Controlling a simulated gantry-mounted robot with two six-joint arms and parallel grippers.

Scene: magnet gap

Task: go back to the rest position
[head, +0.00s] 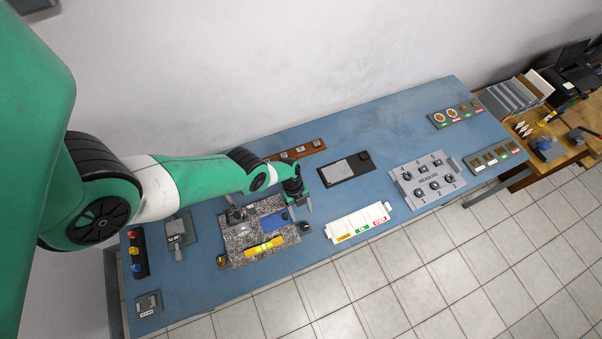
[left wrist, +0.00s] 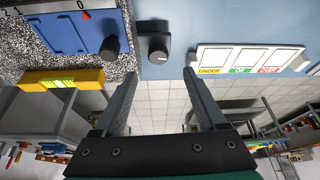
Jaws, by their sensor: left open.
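My left gripper (head: 298,203) reaches in from the left over the blue bench (head: 400,128), above the right edge of the speckled granite plate (head: 240,240). In the left wrist view its two fingers (left wrist: 160,88) are spread, with only floor tiles showing between them, so it is open and empty. A blue block (left wrist: 62,32) with a dark knob lies on the plate, left of the fingers. A small dark block with a round knob (left wrist: 153,45) sits beyond the fingertips, apart from them. My right gripper is in neither view.
A yellow level (head: 264,247) lies on the plate. The white UNDER/OK/OVER tray (head: 358,222) stands right of the gripper. A black-and-grey pad (head: 346,169) and the grey MEASURE board (head: 428,180) lie farther right. A brown rack (head: 303,150) is behind the gripper. Bare bench shows between them.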

